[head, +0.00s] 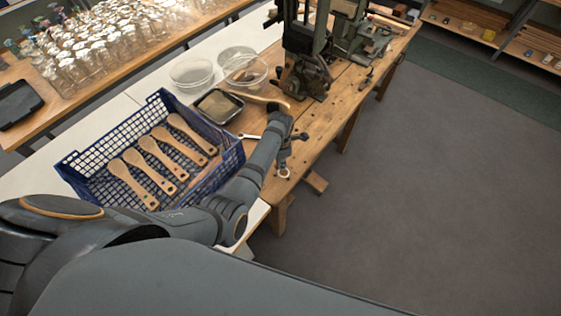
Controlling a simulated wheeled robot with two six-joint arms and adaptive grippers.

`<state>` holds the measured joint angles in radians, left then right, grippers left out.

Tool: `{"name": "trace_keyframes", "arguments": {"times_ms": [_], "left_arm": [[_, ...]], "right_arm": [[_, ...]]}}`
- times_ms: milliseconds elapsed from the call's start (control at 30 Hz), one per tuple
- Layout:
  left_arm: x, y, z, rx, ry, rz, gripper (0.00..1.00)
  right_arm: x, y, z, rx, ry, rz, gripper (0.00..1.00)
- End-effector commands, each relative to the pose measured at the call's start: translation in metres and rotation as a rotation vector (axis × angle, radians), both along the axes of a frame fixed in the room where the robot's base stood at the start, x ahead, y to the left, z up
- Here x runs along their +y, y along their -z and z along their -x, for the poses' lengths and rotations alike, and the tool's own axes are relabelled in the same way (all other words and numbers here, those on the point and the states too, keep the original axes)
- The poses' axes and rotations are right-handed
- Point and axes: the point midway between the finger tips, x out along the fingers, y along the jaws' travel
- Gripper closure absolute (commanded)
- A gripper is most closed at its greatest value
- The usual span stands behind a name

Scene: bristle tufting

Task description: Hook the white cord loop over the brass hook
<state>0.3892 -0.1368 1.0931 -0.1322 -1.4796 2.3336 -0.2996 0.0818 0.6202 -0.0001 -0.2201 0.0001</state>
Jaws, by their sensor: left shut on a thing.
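My left gripper (284,164) points down over the near corner of the wooden workbench. It is shut on what looks like the white cord loop (284,174), a small pale ring at its fingertips. The loop is too small to tell its exact shape or whether it touches the bench. I cannot make out the brass hook. My right gripper is out of view.
A blue crate (88,157) with several wooden brush handles (160,160) stands left of my arm. A dark tray (238,98) and clear bowls (192,73) lie behind it. A green machine (305,55) stands on the workbench (340,88). Floor at right is clear.

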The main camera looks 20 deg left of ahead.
Motion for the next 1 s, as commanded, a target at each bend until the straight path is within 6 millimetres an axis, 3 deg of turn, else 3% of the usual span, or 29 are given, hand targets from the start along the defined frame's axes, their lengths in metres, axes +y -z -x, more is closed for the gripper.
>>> {"name": "trace_keyframes", "arguments": {"times_ms": [1000], "left_arm": [[-0.006,0.034,0.005,0.018,0.002,0.006,1.0]], "right_arm": [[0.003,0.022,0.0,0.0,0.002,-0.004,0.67]]}}
